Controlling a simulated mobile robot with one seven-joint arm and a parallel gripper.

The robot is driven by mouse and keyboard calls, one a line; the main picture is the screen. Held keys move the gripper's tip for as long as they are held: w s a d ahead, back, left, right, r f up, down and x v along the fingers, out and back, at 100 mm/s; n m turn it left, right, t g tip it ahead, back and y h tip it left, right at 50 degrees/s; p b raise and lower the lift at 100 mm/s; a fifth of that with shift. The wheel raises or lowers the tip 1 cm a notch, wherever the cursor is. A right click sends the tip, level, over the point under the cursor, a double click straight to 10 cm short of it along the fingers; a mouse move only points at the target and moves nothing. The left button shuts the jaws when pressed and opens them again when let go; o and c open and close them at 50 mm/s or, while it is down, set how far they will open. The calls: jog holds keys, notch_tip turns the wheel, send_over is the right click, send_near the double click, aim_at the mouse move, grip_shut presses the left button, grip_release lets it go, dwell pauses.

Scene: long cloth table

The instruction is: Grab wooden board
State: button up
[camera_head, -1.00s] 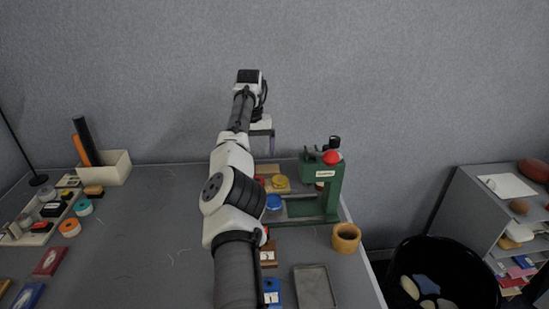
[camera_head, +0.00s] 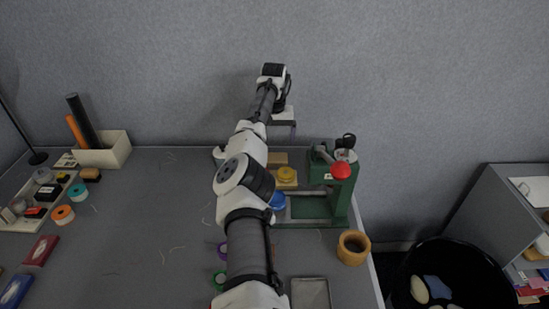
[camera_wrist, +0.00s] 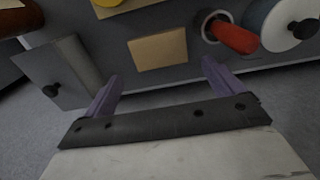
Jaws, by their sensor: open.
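The wooden board is a plain light-brown rectangle (camera_wrist: 158,50) lying flat in the wrist view, ahead of and between my fingertips. In the head view a tan piece (camera_head: 277,158), likely the same board, shows near the back of the table behind a yellow disc. My gripper (camera_wrist: 160,74) is open, with two purple fingers spread apart and nothing between them. The fingers appear apart from the board. In the head view my gripper (camera_head: 283,130) is above the back of the table, and my arm hides part of the table.
A green press (camera_head: 340,190) with a red knob stands right of the board; a red handle (camera_wrist: 236,38) shows close by in the wrist view. A wooden cup (camera_head: 353,248) is near the right edge. A black bin (camera_head: 455,265) stands beyond. The table's left-middle is mostly clear.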

aim_at(274, 157)
jog(key=shift+s+f+p, duration=0.2)
jog(key=shift+f+p, duration=0.95)
jog(key=shift+f, duration=2.15)
jog(key=c, duration=0.8)
jog(key=shift+o, duration=0.2)
jog(key=shift+r, duration=0.15)
